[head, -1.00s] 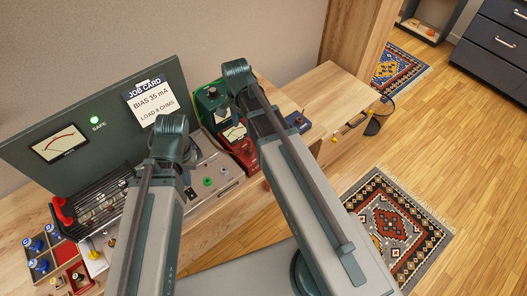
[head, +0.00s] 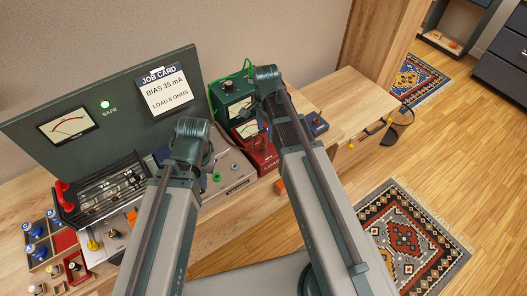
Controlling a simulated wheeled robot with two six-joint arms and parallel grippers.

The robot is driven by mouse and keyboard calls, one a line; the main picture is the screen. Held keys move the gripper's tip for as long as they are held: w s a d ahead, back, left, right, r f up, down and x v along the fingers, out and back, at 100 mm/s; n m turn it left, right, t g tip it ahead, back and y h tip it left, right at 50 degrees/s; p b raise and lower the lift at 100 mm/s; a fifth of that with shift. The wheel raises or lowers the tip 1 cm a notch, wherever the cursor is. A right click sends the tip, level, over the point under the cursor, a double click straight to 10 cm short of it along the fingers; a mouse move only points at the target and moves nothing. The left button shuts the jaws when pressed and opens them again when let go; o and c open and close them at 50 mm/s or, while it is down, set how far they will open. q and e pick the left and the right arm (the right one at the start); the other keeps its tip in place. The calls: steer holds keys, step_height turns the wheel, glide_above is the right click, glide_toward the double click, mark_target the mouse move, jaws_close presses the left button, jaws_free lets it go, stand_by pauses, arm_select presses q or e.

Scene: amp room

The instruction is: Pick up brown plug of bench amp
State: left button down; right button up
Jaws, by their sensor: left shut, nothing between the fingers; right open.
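The bench amp is an open chassis with a dark, barred top (head: 108,190) over tubes, a red handle part at its left and a pale panel (head: 228,172) running right behind my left arm. A green backboard (head: 30,135) with a meter and a lit SAFE lamp stands behind it. I cannot pick out the brown plug; parts of the amp are hidden by my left arm. Both my arms reach up over the bench edge, with their bent joints over the amp and near the red box. Their gripper fingers are hidden behind the arm links.
A divided tray (head: 25,238) with blue-topped parts lies at the left, near a yellow knob (head: 92,244). A green meter box (head: 229,95) and red load box (head: 262,160) stand right of the amp. Bare floor and rugs (head: 410,240) lie beyond.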

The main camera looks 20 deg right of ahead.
mark_target(264, 141)
steer(key=shift+s+a+f+b, duration=0.1)
steer(key=shift+a+f+b, duration=0.05)
steer(key=shift+f+b, duration=0.95)
steer(key=shift+s+a+f+b, duration=0.1)
steer(key=shift+f+b, duration=0.85)
steer(key=shift+f, duration=0.35)
steer(key=shift+s+a+f+b, duration=0.1)
steer(key=shift+a+f+b, duration=0.05)
steer(key=shift+f+b, duration=0.95)
jaws_close()
